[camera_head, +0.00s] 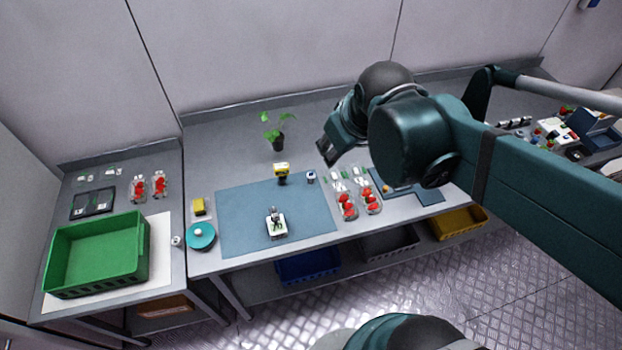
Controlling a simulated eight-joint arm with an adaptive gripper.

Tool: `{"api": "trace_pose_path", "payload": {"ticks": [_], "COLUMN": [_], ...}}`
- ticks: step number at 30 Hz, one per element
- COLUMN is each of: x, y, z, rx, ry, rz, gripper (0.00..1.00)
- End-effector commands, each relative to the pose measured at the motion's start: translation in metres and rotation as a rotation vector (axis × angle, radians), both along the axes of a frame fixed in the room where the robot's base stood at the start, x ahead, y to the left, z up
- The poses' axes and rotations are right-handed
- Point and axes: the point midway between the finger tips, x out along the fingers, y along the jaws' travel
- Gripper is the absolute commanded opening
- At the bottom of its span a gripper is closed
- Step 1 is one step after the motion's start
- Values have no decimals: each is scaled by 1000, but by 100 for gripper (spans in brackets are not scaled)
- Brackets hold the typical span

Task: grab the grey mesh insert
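My gripper (327,151) hangs above the back part of the middle table, at the end of my teal arm. It is small and seen from the side, so I cannot tell whether its fingers are open or shut. No object shows clearly in it. I cannot pick out a grey mesh insert with certainty. A flat dark panelled piece (92,203) lies on the left table behind the green crate (98,268), well away from my gripper. Part of the right side is hidden behind my arm.
A blue mat (240,235) carries a small white device (276,224). Clear boxes of red berries (347,205) stand right of it. A potted plant (277,140), a yellow-topped device (281,170) and a teal round dish (201,237) are nearby. Bins sit on the shelf below.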

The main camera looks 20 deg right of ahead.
Motion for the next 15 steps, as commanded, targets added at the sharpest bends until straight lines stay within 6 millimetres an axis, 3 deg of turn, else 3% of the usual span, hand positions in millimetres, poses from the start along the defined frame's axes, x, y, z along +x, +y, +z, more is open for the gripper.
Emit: {"api": "trace_pose_path", "payload": {"ticks": [15], "x": [51], "y": [4], "z": [-32], "rx": [-112], "ry": [115], "rz": [245], "gripper": [34]}}
